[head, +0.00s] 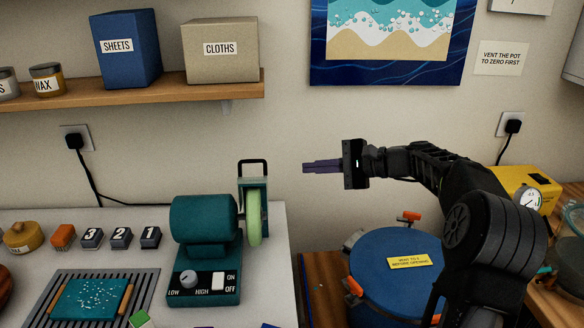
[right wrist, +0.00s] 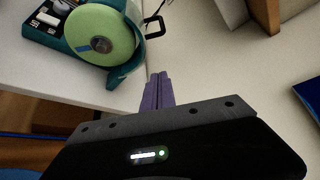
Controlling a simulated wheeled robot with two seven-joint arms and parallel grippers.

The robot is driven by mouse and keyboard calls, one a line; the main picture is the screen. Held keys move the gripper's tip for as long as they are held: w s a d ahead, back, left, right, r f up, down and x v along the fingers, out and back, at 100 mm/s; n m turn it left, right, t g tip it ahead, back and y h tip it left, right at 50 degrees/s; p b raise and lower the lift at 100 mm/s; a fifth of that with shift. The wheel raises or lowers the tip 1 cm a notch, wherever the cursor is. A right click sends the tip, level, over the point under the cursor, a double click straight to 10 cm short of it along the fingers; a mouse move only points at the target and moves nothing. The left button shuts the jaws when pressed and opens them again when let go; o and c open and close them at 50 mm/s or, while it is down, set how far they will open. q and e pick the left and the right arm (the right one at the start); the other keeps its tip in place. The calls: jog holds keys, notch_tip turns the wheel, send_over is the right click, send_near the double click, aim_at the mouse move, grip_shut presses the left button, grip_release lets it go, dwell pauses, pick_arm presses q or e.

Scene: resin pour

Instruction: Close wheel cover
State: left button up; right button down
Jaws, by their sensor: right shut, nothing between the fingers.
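The teal bench grinder (head: 205,235) stands on the grey table, with a pale green wheel (head: 254,222) on its right side. The wheel cover (head: 252,184) with its black loop handle (head: 253,163) stands up at the top of the wheel. In the right wrist view the wheel's round face (right wrist: 93,36) is exposed, and the handle (right wrist: 155,25) sticks out beside the teal cover. My right gripper (head: 306,167) is shut and empty, with its purple fingers pointing left, to the right of the handle and apart from it. Its fingertips (right wrist: 158,76) also show in the right wrist view. My left gripper is out of view.
A blue-lidded pot (head: 395,280) with orange clamps stands below my right arm. A shelf (head: 160,92) with boxes is above the grinder. Numbered blocks (head: 121,238) and a rack (head: 50,290) are at the left. The air between gripper and handle is clear.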

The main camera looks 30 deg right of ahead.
jog(key=w+a+p, duration=0.3)
jog(key=w+a, duration=0.1)
jog(key=a, duration=0.4)
jog(key=shift+w+f+p, duration=0.3)
jog(key=shift+w, duration=0.05)
